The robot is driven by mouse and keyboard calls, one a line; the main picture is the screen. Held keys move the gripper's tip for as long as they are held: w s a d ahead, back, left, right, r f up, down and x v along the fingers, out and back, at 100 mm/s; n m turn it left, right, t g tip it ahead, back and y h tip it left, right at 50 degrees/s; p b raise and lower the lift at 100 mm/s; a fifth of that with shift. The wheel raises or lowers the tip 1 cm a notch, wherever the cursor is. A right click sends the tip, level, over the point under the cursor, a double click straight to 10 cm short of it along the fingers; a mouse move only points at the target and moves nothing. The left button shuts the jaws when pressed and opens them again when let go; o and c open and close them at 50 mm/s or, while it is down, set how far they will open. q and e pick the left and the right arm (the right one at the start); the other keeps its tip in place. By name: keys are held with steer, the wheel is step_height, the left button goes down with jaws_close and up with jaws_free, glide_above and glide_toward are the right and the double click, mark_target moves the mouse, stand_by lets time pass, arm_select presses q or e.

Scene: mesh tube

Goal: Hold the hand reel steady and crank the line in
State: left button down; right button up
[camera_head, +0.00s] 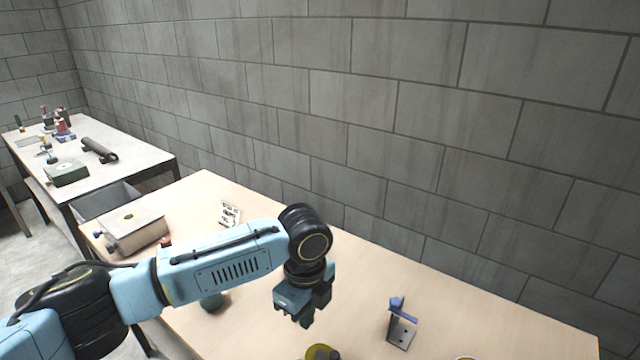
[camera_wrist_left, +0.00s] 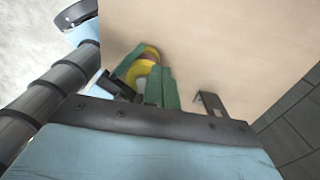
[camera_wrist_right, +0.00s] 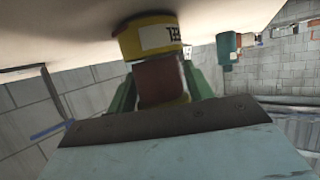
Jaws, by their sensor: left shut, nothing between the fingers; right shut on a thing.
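The hand reel shows as a yellow piece (camera_head: 320,352) with a dark part at the bottom edge of the head view, mostly cut off. In the right wrist view its yellow drum (camera_wrist_right: 148,36) carries a white label, and a red-brown grip sits below it. My right gripper (camera_wrist_right: 162,88) is shut on this red-brown grip (camera_wrist_right: 160,80). My left gripper (camera_head: 305,314) is shut and empty, above the table and up-left of the reel in the head view. In the left wrist view the yellow reel (camera_wrist_left: 139,72) shows behind its green fingers (camera_wrist_left: 156,86), partly hidden. I cannot make out the crank or the line.
A metal bracket with a blue top (camera_head: 401,322) stands on the wooden table (camera_head: 460,310), right of the reel. A beige box (camera_head: 132,230) and a small card (camera_head: 230,213) lie at the far left. A block wall (camera_head: 430,140) runs behind. A second table (camera_head: 130,158) stands beyond.

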arm_select(q)
step_height(320, 180, up, 5)
steer(key=shift+r, duration=0.1)
stand_by(0.3)
arm_select(e)
steer(key=o, duration=1.1)
steer(key=shift+o, duration=0.2)
steer(key=shift+s, duration=0.1)
